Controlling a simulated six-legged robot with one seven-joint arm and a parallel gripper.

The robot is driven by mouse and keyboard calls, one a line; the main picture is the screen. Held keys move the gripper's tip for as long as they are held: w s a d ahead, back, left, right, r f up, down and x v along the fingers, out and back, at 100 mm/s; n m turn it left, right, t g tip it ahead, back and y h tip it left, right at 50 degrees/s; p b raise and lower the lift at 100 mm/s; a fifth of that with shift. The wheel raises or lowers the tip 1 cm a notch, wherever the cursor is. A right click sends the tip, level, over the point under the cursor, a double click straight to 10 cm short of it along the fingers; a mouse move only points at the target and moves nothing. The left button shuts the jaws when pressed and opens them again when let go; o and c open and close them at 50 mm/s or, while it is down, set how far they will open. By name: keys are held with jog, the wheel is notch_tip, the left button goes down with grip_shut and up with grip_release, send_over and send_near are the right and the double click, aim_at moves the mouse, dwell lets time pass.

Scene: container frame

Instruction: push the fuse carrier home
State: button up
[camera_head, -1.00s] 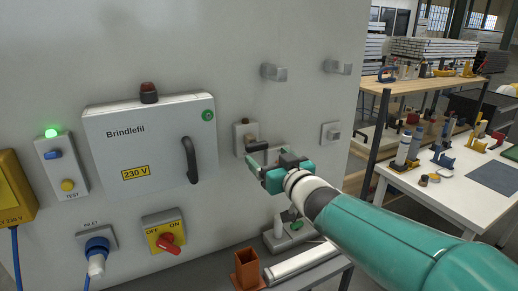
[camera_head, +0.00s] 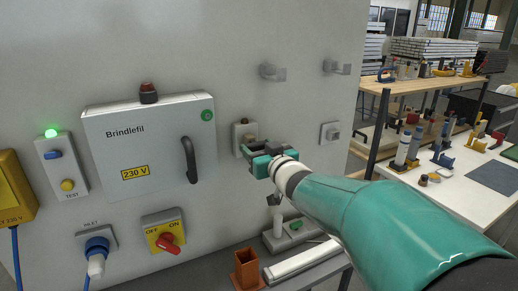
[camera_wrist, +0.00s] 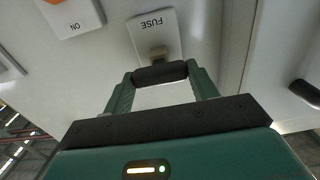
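The fuse carrier (camera_wrist: 160,74) shows in the wrist view as a dark bar in front of the plate marked FUSE (camera_wrist: 152,22), with a tan block (camera_wrist: 157,53) between bar and plate. My gripper (camera_wrist: 160,76) has its two green fingers at the ends of the bar, apparently shut on it. In the head view, the fuse plate (camera_head: 239,130) is on the grey panel, right of the Brindlefil box (camera_head: 135,150). There my gripper (camera_head: 255,150) reaches the plate's lower part and hides most of the carrier. How deep the carrier sits cannot be told.
An OFF/ON switch with a red knob (camera_head: 166,242) is below the box, whose black handle (camera_head: 190,160) stands out left of my gripper. Two hooks and a small grey fitting (camera_head: 330,132) are to the right. A brown square tube (camera_head: 247,268) stands on the ledge below.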

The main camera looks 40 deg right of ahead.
aim_at(253, 143)
jog(key=c, duration=0.7)
jog(key=shift+x, duration=1.4)
jog(key=shift+r, duration=0.1)
jog(key=o, duration=1.3)
jog(key=shift+w, duration=0.1)
jog(key=shift+o, duration=0.4)
jog(key=shift+w+d, duration=0.1)
jog(key=shift+w, duration=0.2)
jog(key=shift+s, duration=0.45)
jog(key=shift+w, duration=0.1)
jog(key=v, duration=1.4)
